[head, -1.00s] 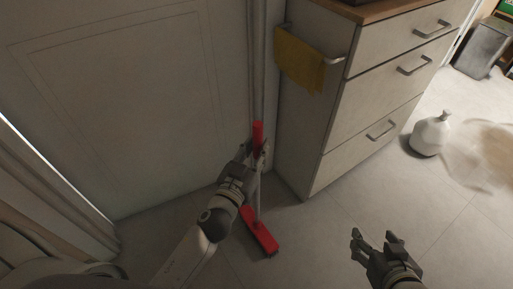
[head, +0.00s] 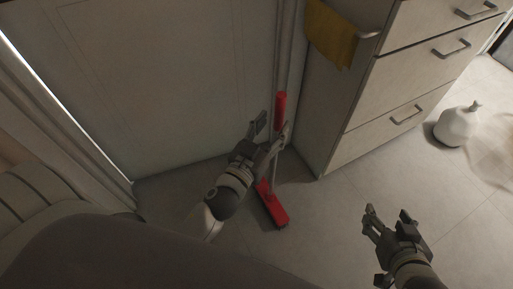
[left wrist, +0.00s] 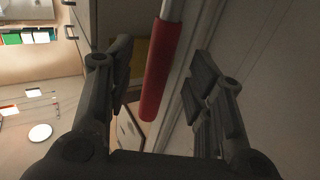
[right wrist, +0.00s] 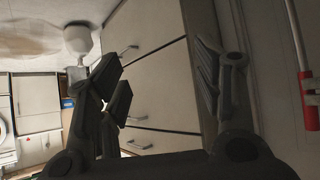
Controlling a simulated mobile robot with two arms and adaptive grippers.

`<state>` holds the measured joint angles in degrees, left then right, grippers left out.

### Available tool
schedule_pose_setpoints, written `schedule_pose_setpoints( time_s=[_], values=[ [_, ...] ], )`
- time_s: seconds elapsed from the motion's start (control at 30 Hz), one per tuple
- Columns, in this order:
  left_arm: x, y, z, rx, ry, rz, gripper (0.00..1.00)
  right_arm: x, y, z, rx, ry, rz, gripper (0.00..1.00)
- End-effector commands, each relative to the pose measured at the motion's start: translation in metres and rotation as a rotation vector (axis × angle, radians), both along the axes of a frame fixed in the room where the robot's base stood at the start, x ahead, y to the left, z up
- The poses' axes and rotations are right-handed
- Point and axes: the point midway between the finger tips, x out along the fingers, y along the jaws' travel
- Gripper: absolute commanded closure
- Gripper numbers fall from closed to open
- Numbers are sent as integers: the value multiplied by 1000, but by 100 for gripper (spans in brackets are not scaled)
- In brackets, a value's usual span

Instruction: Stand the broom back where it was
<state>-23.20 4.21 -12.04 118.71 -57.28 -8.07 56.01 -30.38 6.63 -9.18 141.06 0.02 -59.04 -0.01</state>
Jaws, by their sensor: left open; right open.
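The broom (head: 280,106) stands upright in the corner beside the drawer cabinet. It has a red grip, a thin pale shaft and a red head (head: 272,204) on the floor. My left gripper (head: 270,128) is open at the broom, just below the red grip in the head view. In the left wrist view the red grip (left wrist: 158,72) shows between the spread fingers; I cannot tell whether they touch it. The broom's red part (right wrist: 304,90) also shows at the right edge of the right wrist view. My right gripper (head: 390,215) is open and empty above the floor.
The drawer cabinet (head: 395,85) stands right of the broom, with a yellow cloth (head: 332,35) hanging on its side. A pale door (head: 150,90) is behind my left arm. A white jug (head: 457,124) stands on the floor at right. The front floor is clear.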

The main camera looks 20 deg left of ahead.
Motion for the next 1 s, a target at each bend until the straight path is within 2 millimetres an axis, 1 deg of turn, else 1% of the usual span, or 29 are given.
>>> schedule_pose_setpoints(
  time_s=[0.03, 0.3, 0.5, 0.6, 0.77, 0.87, 1.0],
  values=[
    [-10, 1, -3, -3, 4, 1, 52, 4, 2, 3, 6, -25, 2, 40],
    [-52, 6, -3, -3, 4, 3, 52, 22, 9, 22, 35, -155, 11, 40],
    [-75, 8, -2, -2, 2, 2, 52, 31, 13, 35, 54, -234, 16, 40],
    [-82, 9, -2, -2, 2, 2, 52, 34, 15, 39, 59, -257, 17, 40],
    [-83, 13, 2, 0, 1, 17, 52, 36, 15, 43, 63, -274, 19, 40],
    [-76, 25, 8, -1, 16, 62, 52, 36, 15, 43, 64, -276, 19, 40],
    [-62, 41, 12, -1, 100, 121, 52, 36, 15, 43, 63, -275, 19, 40]
  ],
)
